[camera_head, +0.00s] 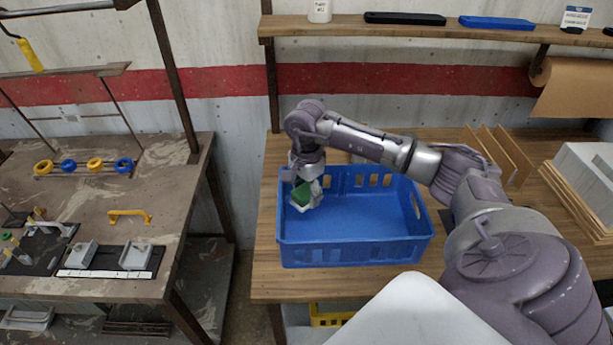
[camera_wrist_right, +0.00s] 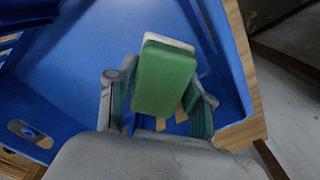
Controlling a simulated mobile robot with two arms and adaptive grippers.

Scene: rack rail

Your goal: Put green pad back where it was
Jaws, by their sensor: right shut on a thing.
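The green pad (camera_head: 302,194) is in the jaws of my right gripper (camera_head: 305,196), over the left part of the blue crate (camera_head: 355,255). In the right wrist view the green pad (camera_wrist_right: 164,80) has a pale layer along its far edge and sits between the two fingers of my right gripper (camera_wrist_right: 160,104). The gripper is shut on it. The crate wall (camera_wrist_right: 228,70) shows beside and behind the pad. I cannot tell whether the pad touches the crate floor. My left gripper is not in view.
The crate stands on a wooden bench (camera_head: 265,240), otherwise empty. Wooden boards (camera_head: 497,155) and white stacks (camera_head: 590,175) stand at the right. A shelf (camera_head: 400,30) runs above. A separate table (camera_head: 90,200) with a yellow handle (camera_head: 130,215) is at the left, across a gap.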

